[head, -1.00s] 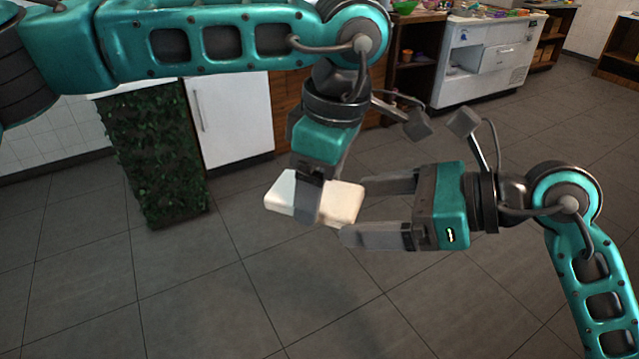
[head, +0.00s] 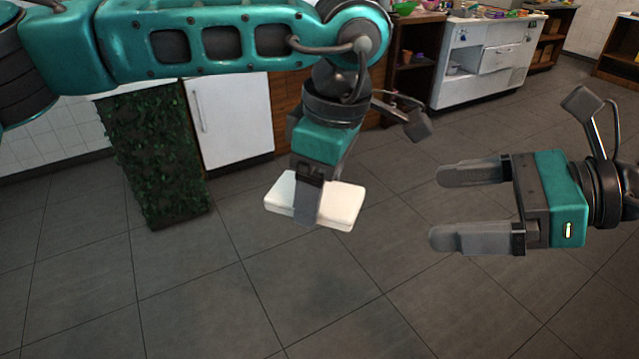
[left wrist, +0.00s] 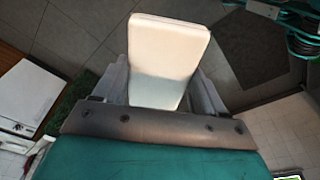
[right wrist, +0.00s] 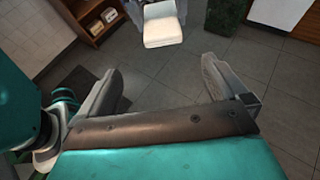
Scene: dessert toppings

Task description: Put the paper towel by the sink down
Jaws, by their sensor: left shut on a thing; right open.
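The paper towel is a white, flat, rounded block (head: 343,204). My left gripper (head: 308,208) is shut on it near its middle and holds it above the floor. The block also fills the middle of the left wrist view (left wrist: 166,58), between the two fingers. My right gripper (head: 455,205) is open and empty, to the right of the block and apart from it. In the right wrist view the block (right wrist: 162,32) shows at the top, beyond the open fingers. The sink cannot be made out.
A white cabinet (head: 232,118) and a leafy green panel (head: 155,150) stand at the back left. A white counter unit (head: 485,60) with colourful items on top stands at the back right, beside dark wooden shelves (head: 412,65). The tiled floor (head: 250,310) in front is clear.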

